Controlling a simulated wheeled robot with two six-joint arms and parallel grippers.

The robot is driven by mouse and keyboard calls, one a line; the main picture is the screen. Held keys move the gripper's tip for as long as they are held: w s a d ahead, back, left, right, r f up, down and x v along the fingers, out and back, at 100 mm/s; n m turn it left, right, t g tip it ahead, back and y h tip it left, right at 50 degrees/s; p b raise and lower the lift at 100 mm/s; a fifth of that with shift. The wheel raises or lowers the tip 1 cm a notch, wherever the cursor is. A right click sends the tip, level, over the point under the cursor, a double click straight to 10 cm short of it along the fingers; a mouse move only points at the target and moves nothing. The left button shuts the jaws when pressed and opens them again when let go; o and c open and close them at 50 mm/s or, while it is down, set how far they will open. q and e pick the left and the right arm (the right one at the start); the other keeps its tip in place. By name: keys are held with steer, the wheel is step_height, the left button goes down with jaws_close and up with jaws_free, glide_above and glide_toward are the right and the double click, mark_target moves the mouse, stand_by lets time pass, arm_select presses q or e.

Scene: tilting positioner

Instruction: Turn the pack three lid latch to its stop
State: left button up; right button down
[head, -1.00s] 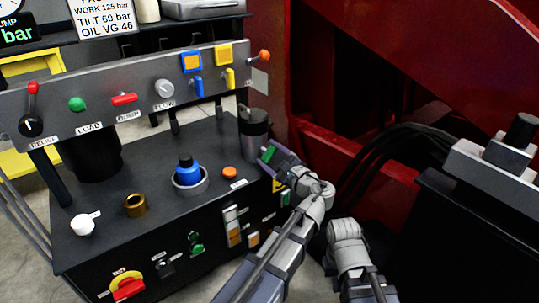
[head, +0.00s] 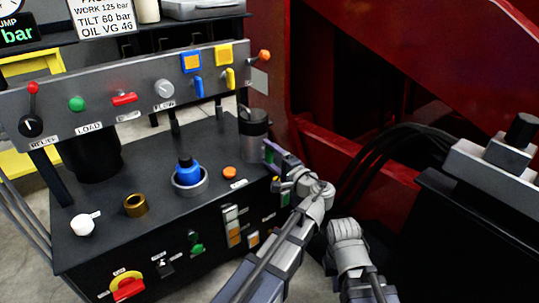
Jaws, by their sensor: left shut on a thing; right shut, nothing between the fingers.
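My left gripper (head: 277,170) is at the right end of the black bench (head: 115,245), beside the dark metal canister (head: 254,128). It is shut on a small part at the bench's right front corner, which I take to be the pack three lid latch. The gripper's body hides most of this part, so its angle is unclear. My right arm (head: 346,240) stands to the right, clear of the bench. Its fingers do not show.
The bench top holds a blue knob (head: 187,175), an orange button (head: 229,172), a brass ring (head: 135,204) and a white piece (head: 84,224). White and orange switches (head: 232,226) line the front. A red steel frame (head: 440,65) and black hoses (head: 385,145) are at the right.

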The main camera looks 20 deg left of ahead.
arm_select(q)
steer(key=shift+s+n, duration=0.1)
steer(key=shift+n, duration=0.2)
stand_by(0.4)
steer(key=o, duration=1.3)
